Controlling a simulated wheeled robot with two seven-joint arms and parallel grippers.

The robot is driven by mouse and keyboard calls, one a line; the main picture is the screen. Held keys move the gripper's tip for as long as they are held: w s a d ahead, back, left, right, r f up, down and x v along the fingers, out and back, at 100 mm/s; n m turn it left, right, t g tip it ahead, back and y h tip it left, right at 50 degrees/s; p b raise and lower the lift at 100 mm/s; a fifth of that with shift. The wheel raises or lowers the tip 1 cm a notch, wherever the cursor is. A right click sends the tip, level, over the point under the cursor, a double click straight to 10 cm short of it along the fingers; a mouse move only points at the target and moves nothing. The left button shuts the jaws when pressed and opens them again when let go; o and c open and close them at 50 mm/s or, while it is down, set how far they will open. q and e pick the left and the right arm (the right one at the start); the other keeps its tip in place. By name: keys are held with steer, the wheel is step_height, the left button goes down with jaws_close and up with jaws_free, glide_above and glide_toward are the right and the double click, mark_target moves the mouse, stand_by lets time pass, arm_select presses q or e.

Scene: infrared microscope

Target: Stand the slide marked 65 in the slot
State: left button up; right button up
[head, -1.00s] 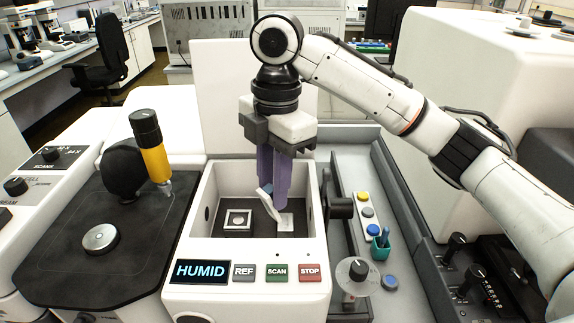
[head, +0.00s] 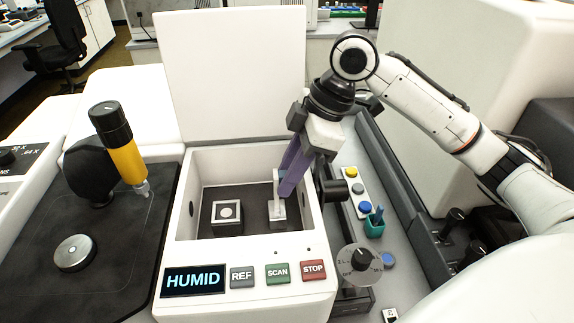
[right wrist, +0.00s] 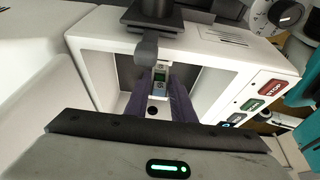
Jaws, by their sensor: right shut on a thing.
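My right gripper (head: 281,193) reaches down into the open white chamber (head: 185,215), its purple fingers shut on a thin pale slide (head: 276,187). In the head view the slide looks nearly upright, with its lower end at or just above a small light holder (head: 278,213) on the right of the dark chamber floor. I cannot tell whether it is inside the slot. In the right wrist view the slide (right wrist: 160,76) shows a green patch between the fingers (right wrist: 160,98). No number on it is legible. My left gripper is not in view.
A square holder with a round centre (head: 228,213) stands left on the chamber floor. The chamber walls surround the fingers closely, with a black knob (head: 331,190) on the right side. REF, SCAN and STOP buttons (head: 278,274) line the front.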

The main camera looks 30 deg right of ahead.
steer(key=shift+f, duration=0.55)
steer(key=shift+f+b, duration=0.5)
steer(key=shift+f, duration=1.45)
stand_by(0.8)
steer(key=o, duration=1.1)
steer(key=shift+c, duration=0.2)
